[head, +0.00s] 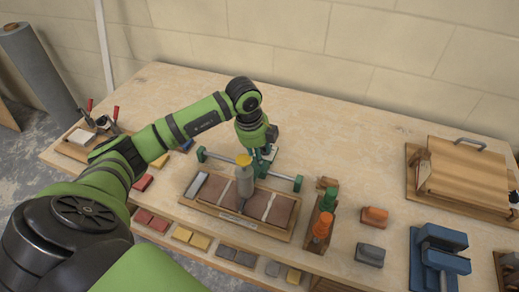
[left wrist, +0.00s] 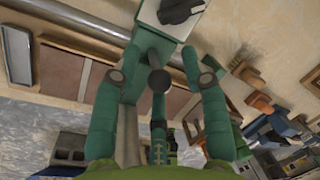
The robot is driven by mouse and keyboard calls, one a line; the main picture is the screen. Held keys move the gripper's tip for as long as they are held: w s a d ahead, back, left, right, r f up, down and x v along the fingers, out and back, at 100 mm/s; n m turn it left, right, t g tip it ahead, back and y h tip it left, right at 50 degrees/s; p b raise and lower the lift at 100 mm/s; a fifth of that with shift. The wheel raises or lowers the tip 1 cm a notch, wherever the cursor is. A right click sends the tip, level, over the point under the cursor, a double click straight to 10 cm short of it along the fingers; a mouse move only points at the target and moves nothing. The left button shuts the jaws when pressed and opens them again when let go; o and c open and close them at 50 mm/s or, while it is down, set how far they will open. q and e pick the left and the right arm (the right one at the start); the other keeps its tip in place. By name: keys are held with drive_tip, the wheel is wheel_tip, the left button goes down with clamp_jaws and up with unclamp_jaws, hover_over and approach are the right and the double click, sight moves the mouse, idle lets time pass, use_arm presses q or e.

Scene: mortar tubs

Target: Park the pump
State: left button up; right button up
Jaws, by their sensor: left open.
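A grey cylinder with a yellow cap (head: 245,178), perhaps the pump, stands upright above a wooden tray (head: 236,222) of brown slabs. Its narrow lower end points down at the slabs. A rail with green ends (head: 298,183) runs behind it; whether the two are joined is hidden. My left gripper (head: 262,153) is at the rail, just behind and right of the cylinder. In the left wrist view its green fingers (left wrist: 161,60) are apart, with a black ball knob (left wrist: 158,82) seen between them. I cannot tell whether they touch it. My right gripper is not in view.
An orange-and-green item (head: 322,225) stands right of the tray, near an orange block (head: 375,216) and a grey block (head: 370,254). A blue device (head: 440,258) and a wooden box (head: 465,172) are farther right. The bench behind the rail is mostly clear.

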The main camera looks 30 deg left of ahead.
use_arm(q)
drive_tip(key=shift+s, duration=0.1)
clamp_jaws()
drive_tip(key=shift+a, duration=0.1)
drive_tip(key=s+a+b, duration=0.3)
drive_tip(key=a+b, duration=0.3)
drive_tip(key=a, duration=0.9)
drive_tip(key=shift+s+a, duration=0.3)
drive_tip(key=shift+s, duration=0.05)
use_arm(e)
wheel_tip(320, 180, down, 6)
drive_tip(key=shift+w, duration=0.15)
use_arm(q)
drive_tip(key=shift+r, duration=0.1)
unclamp_jaws()
drive_tip(key=shift+a, duration=0.15)
